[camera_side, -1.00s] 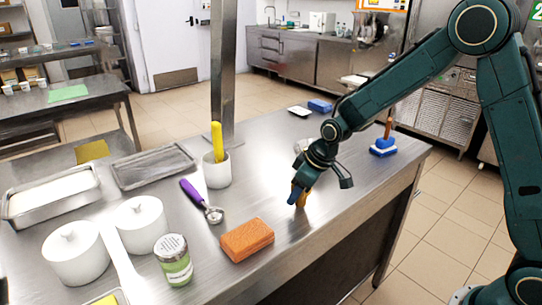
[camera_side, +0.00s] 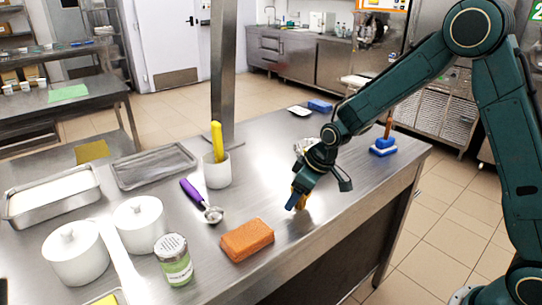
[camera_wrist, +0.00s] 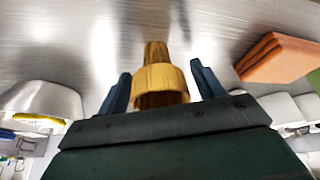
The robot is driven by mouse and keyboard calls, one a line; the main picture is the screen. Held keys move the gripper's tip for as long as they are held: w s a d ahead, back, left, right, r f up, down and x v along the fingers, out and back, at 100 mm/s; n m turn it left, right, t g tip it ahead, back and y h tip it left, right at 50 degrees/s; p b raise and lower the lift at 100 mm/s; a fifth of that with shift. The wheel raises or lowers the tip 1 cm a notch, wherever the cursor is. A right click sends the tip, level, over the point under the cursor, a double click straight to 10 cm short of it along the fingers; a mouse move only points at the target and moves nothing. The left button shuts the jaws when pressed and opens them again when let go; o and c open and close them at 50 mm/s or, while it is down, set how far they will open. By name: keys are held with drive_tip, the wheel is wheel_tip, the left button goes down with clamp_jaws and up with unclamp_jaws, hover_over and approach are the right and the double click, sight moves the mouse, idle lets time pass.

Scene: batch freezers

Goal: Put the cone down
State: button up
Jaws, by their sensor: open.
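The tan cone (camera_wrist: 160,82) is between the two blue fingers of my gripper (camera_wrist: 161,88) in the wrist view, with a gap on each side. Its wide cup is nearest the wrist and its narrow end points away, toward the steel counter. In the side view the cone (camera_side: 303,202) is partly hidden by my gripper (camera_side: 297,200), which is open and low over the counter (camera_side: 335,212). I cannot tell whether the cone's lower end touches the counter.
An orange block (camera_side: 246,240) and a purple-handled scoop (camera_side: 200,199) lie to the left. A white cup (camera_side: 217,171) with a yellow handle, white lidded pots (camera_side: 76,255) and a green-labelled jar (camera_side: 174,262) stand further left. A blue-based item (camera_side: 384,147) stands behind right.

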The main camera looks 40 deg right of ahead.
drive_tip(key=shift+r, duration=0.15)
drive_tip(key=v, duration=1.2)
idle(0.6)
drive_tip(key=s+r+m+h, duration=0.1)
drive_tip(key=s+r, duration=0.3)
drive_tip(key=s, duration=0.9)
drive_tip(key=s+d+r+m+t, duration=0.1)
drive_tip(key=s+r+m, duration=0.2)
drive_tip(key=s, duration=1)
drive_tip(key=shift+d+r+m+h, duration=0.2)
drive_tip(key=shift+r+m+h, duration=0.15)
drive_tip(key=shift+r, duration=0.4)
